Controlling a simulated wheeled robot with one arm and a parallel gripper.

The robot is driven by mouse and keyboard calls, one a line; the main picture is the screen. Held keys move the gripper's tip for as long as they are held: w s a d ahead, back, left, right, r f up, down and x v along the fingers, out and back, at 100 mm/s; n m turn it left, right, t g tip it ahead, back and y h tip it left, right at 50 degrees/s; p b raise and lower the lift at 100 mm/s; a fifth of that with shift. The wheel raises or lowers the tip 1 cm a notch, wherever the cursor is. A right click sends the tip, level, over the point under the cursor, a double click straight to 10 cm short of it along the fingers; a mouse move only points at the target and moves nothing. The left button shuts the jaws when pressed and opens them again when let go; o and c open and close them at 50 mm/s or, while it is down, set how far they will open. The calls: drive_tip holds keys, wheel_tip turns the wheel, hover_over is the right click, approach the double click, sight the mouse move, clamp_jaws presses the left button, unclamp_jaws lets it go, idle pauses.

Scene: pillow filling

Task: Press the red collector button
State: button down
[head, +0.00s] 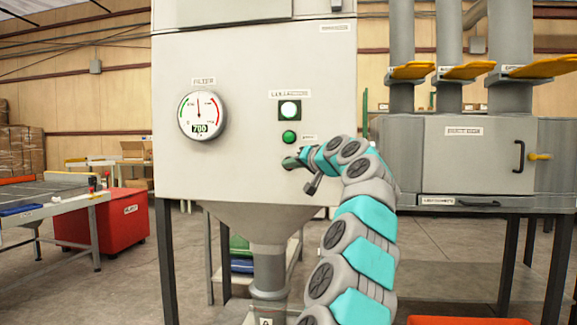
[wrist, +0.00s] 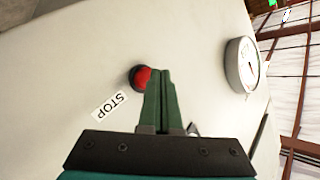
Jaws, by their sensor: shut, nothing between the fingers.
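The red button (wrist: 140,77) sits in a dark ring on the pale collector panel (wrist: 85,50), with a STOP label (wrist: 110,104) beside it. My gripper (wrist: 160,74) is shut and empty. In the wrist view its fingertips overlap the right edge of the button; I cannot tell whether they touch it. In the head view my gripper (head: 292,163) is at the panel, just below the green button (head: 289,137), and the red button is hidden there behind it.
A lit lamp (head: 290,110) is above the green button. A round filter gauge (head: 202,114) is to the left; it also shows in the wrist view (wrist: 242,65). A grey cabinet (head: 470,160) with pipes stands right. A red bin (head: 122,220) and a table are left.

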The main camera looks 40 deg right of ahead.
drive_tip(key=shift+w+d, duration=0.25)
drive_tip(key=shift+d+r, duration=0.1)
drive_tip(key=shift+d, duration=0.1)
idle(0.6)
drive_tip(key=shift+w+d, duration=0.2)
drive_tip(key=shift+w, duration=0.1)
drive_tip(key=shift+s+a, duration=0.1)
idle(0.5)
drive_tip(key=shift+s+a+b, duration=0.5)
drive_tip(key=shift+a+b, duration=0.15)
drive_tip(key=shift+b, duration=0.4)
